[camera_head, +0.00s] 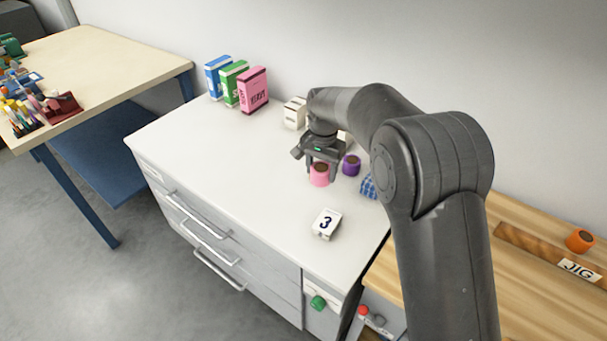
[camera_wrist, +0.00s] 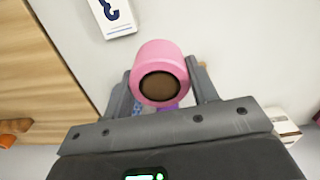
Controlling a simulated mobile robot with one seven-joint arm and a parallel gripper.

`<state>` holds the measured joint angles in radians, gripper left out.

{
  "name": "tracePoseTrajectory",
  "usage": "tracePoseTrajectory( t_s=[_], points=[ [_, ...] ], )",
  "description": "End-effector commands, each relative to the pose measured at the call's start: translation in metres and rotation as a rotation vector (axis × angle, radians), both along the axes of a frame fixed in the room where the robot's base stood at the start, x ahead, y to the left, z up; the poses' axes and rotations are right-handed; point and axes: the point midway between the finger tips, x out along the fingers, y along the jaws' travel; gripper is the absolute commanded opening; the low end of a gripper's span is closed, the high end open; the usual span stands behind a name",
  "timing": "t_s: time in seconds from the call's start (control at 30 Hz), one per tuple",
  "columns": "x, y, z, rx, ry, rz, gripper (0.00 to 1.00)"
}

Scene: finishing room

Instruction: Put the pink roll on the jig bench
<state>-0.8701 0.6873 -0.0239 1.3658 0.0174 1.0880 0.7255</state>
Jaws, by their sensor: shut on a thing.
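The pink roll (camera_head: 319,175) has a brown core and is at my gripper (camera_head: 322,168), over the white drawer cabinet. In the wrist view the pink roll (camera_wrist: 160,70) sits between the two fingers of my gripper (camera_wrist: 160,88), which are shut on it. I cannot tell whether its underside touches the cabinet top. The jig bench (camera_head: 428,285) is a wooden bench at the right, partly hidden by my arm. It carries a label reading JIG (camera_head: 579,268) and an orange roll (camera_head: 579,240).
A purple roll (camera_head: 351,165) and a blue checked item (camera_head: 368,187) are close to my gripper on the white cabinet top (camera_head: 215,165). A card marked 3 (camera_head: 327,223) lies in front. Boxes (camera_head: 252,90) stand at the back. The cabinet's left part is clear.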

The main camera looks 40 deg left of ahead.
Motion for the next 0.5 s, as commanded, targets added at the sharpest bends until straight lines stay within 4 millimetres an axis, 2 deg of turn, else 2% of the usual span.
tracePoseTrajectory(
  t_s=[0.1,0.37,0.5],
  points=[
    [0.004,-0.01,0.007,0.0,0.0,0.001,0.29],
    [0.007,-0.015,0.009,0.0,0.0,-0.002,0.29],
    [0.023,-0.031,0.009,-0.001,0.0,-0.048,0.29]
  ],
)
